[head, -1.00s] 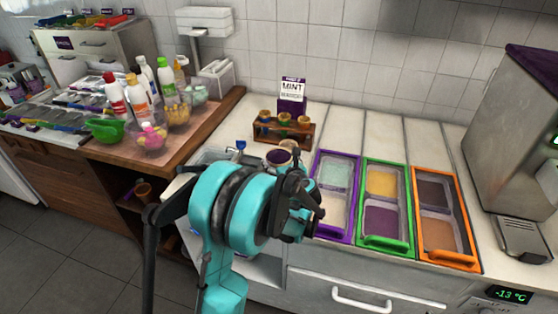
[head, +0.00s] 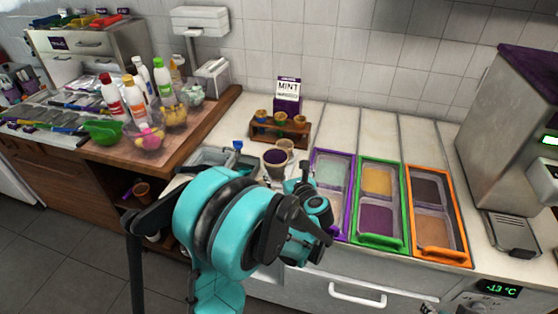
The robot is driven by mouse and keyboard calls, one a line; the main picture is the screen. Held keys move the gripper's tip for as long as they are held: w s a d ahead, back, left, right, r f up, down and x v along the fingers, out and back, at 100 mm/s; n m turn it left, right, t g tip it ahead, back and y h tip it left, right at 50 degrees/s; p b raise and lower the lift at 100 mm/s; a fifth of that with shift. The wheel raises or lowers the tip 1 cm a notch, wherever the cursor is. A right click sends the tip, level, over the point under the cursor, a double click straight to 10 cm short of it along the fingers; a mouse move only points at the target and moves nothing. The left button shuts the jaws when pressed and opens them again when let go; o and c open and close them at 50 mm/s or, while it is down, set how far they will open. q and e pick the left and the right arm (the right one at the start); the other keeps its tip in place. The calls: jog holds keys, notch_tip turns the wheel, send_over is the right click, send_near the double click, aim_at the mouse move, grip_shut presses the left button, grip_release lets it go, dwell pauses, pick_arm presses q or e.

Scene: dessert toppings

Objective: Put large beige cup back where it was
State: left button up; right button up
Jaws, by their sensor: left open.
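A beige cup with a dark purple filling (head: 275,168) stands on the white counter, left of the framed bins. A second beige cup (head: 287,146) stands close behind it and is partly hidden. I cannot tell for sure which one is the large cup. My left gripper (head: 318,212) is in front of and to the right of the cups, apart from them, over the near end of the purple-framed bin. It is open with nothing visible in it; its own wrist hides most of the fingers. My right gripper is not in view.
Purple (head: 346,157), green (head: 404,215) and orange (head: 465,218) framed topping bins lie to the right. Bottles and bowls crowd the wooden counter (head: 215,117) at left.

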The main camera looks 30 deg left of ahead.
pick_arm(q)
jog(key=w+d+r+m+t+h, duration=0.1)
jog(key=d+r+m+t+h, duration=0.1)
jog(key=d+r+m+t, duration=0.4)
jog(key=d+r+m+t+h, duration=0.2)
jog(key=r+m, duration=0.5)
jog(key=r, duration=0.3)
jog(key=s+d+r+m+h, duration=0.25)
jog(key=d+m+h, duration=0.65)
jog(key=m, duration=0.5)
jog(key=s+d+f+m+g+h, duration=0.1)
jog(key=s+d+f+m+g, duration=0.35)
jog(key=s+f+m, duration=0.6)
jog(key=s+a+f+m+g+y, duration=0.3)
jog(key=s+a+f+m+g, duration=0.3)
jog(key=s, duration=0.5)
jog(key=shift+a+f+m, duration=0.45)
jog(key=shift+f+m, duration=0.1)
jog(key=shift+m, duration=0.6)
